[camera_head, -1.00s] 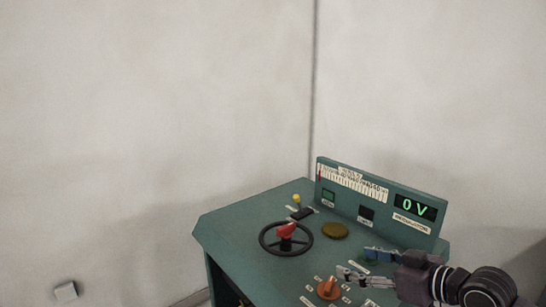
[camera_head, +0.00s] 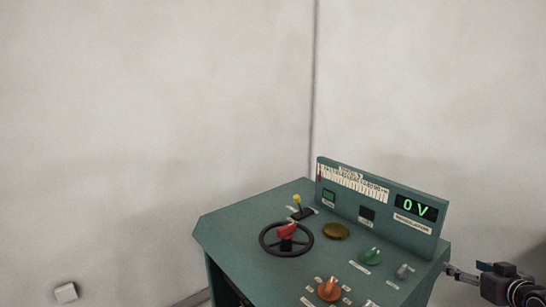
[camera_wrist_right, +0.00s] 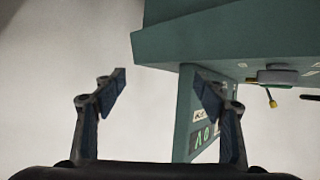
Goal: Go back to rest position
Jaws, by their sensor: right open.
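My right gripper (camera_head: 466,271) is at the right edge of the head view, beside the right side of the green control console (camera_head: 232,225) and apart from its knobs. In the right wrist view my right gripper (camera_wrist_right: 162,82) has its two fingers spread wide with nothing between them. That view shows the console (camera_wrist_right: 225,40) at a turned angle beyond the fingers.
Bare wall stands behind.

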